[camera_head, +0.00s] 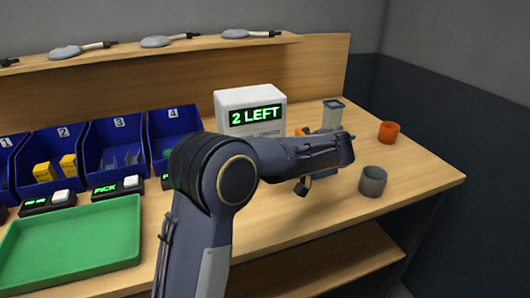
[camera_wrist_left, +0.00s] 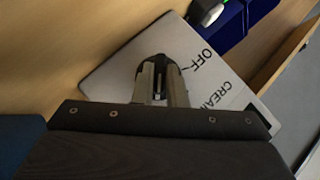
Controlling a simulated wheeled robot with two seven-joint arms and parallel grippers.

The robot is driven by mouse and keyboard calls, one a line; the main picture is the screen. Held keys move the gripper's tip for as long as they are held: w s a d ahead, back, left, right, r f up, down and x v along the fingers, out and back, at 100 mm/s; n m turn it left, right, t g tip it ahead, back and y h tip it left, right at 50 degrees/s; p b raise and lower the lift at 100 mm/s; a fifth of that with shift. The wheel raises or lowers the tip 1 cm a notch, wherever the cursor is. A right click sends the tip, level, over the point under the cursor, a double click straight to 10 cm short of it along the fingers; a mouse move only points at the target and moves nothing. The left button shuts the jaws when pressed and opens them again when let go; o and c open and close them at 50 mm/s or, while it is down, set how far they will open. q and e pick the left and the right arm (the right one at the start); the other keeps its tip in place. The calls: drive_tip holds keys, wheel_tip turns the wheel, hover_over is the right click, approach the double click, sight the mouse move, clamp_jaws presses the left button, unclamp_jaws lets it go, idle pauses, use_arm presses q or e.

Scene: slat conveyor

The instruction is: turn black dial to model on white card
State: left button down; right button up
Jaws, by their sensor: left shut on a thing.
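The card reads "OFF" and, partly covered, "CREA". My right gripper is not in view.
A white box (camera_head: 250,100) displays "2 LEFT". A blue-rimmed cup (camera_head: 333,115), an orange cup (camera_head: 388,132) and a grey cup (camera_head: 372,181) stand at right. Blue bins (camera_head: 115,133) and a green tray (camera_head: 70,240) are at left. The right front tabletop is clear.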

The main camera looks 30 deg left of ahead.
use_arm(q)
drive_tip(key=shift+w+d+f+m+g+y+p, duration=0.15)
drive_tip(key=shift+m+g+y+p, duration=0.25)
drive_tip(key=shift+m+y+p, duration=0.2)
drive_tip(key=shift+s+a+f+m+g+y+p, duration=0.1)
drive_tip(key=shift+m+g+y+p, duration=0.35)
drive_tip(key=shift+y, duration=0.25)
drive_tip(key=c, duration=1.5)
unclamp_jaws()
drive_tip(key=shift+o, duration=0.2)
drive_tip(key=shift+w+d, duration=0.1)
drive_tip(key=shift+d, duration=0.05)
drive_tip(key=v, duration=0.7)
drive_tip(key=shift+d, duration=0.3)
drive_tip(key=shift+a, duration=0.1)
